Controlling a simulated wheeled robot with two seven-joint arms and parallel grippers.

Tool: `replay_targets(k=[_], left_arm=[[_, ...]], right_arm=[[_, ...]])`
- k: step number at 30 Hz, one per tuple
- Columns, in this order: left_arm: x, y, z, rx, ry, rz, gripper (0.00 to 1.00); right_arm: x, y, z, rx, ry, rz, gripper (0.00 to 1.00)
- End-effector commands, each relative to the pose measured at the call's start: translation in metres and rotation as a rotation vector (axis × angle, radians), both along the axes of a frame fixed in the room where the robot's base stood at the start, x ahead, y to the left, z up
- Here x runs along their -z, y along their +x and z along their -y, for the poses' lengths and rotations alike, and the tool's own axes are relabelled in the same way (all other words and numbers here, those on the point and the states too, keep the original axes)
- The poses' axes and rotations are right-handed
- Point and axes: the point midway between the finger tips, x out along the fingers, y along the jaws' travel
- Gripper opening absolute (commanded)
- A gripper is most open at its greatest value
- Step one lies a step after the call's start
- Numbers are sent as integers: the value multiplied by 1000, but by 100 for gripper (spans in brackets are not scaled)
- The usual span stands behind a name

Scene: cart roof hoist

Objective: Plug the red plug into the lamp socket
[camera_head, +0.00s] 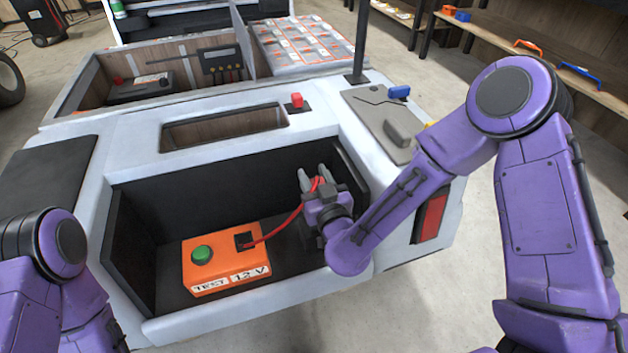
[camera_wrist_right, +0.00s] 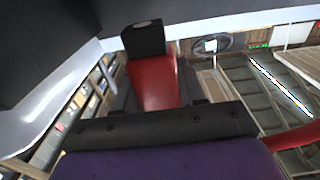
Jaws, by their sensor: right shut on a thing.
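The red plug (camera_head: 318,184) is between the fingers of my right gripper (camera_head: 315,175), which is shut on it above the right part of the cart's open black bay. In the right wrist view the red plug (camera_wrist_right: 153,82) points away from the wrist, with a black block (camera_wrist_right: 145,38) at its far end. A red cable (camera_head: 285,225) runs from the gripper to an orange test box (camera_head: 226,274) marked "TEST 12 V", with a green dome on top. I cannot make out the lamp socket for certain. My left arm shows at lower left, but its gripper is out of view.
The bay's dark walls (camera_head: 133,242) and white front rim (camera_head: 235,312) surround the box. A grey plate (camera_head: 372,118) with a blue part (camera_head: 399,92) and a black pole (camera_head: 361,40) stand on the cart behind my right arm. A small red part (camera_head: 296,100) sits by the slot.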

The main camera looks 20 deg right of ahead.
Motion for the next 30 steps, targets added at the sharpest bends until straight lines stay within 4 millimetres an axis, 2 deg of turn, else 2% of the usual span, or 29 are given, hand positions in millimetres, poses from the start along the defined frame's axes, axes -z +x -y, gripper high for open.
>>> replay_targets(k=[7,21,30], left_arm=[[-2,0,0,0,0,0,43],[42,0,0,0,0,0,43],[47,0,0,0,0,0,43]], right_arm=[[-1,0,-1,-4,-1,0,10],[51,0,-1,-3,-1,-1,10],[57,0,-1,-1,1,-1,10]])
